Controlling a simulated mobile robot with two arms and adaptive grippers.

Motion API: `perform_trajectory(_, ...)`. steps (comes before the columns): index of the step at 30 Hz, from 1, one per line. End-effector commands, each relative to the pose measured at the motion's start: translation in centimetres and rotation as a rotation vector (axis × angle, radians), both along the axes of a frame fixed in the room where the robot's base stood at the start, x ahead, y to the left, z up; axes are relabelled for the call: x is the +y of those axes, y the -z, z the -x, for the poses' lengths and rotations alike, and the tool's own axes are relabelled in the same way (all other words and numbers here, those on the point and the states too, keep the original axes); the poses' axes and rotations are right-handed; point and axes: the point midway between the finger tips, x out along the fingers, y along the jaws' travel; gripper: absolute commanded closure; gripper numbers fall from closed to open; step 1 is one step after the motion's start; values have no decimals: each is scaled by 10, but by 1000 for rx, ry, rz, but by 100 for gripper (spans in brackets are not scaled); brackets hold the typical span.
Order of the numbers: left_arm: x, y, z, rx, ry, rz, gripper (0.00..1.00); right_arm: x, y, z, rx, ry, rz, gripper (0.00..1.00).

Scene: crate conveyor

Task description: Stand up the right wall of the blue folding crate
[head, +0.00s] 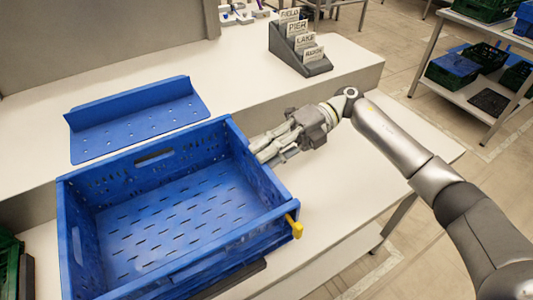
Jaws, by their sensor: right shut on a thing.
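The blue folding crate (165,158) stands on the white bench, with its slotted floor showing. Its far, left and front walls are up. Its right wall (272,190) also stands up, upright or nearly so; I cannot tell whether it is latched at the corners. A yellow clip (295,226) sticks out at the front right corner. My right gripper (259,152) reaches in from the right and is shut on the right wall near its upper edge. Its fingertips are partly hidden. My left gripper is out of view.
A blue perforated panel with a raised edge (137,118) lies behind the crate. A grey holder with labelled cards (300,45) stands at the back. White bench surface is free right of the crate. A shelf cart (470,75) with crates stands far right.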

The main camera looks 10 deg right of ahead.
Motion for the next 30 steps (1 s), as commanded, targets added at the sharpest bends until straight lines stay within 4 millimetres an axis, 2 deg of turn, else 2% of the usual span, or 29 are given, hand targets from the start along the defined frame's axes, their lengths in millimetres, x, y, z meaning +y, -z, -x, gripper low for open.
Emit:
perform_trajectory(1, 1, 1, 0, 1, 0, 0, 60, -2, 11, 2, 6, -4, 22, 100)
perform_trajectory(11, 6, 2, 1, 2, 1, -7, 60, -3, 13, 4, 10, -7, 24, 100)
perform_trajectory(12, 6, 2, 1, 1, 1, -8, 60, -3, 13, 4, 10, -8, 24, 78)
perform_trajectory(17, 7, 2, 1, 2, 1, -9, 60, -2, 13, 4, 10, -8, 22, 59)
perform_trajectory(26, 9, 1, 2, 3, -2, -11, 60, -2, 8, 2, 5, -6, 15, 59)
perform_trajectory(30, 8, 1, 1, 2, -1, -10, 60, -15, 3, -4, 4, -2, 15, 59)
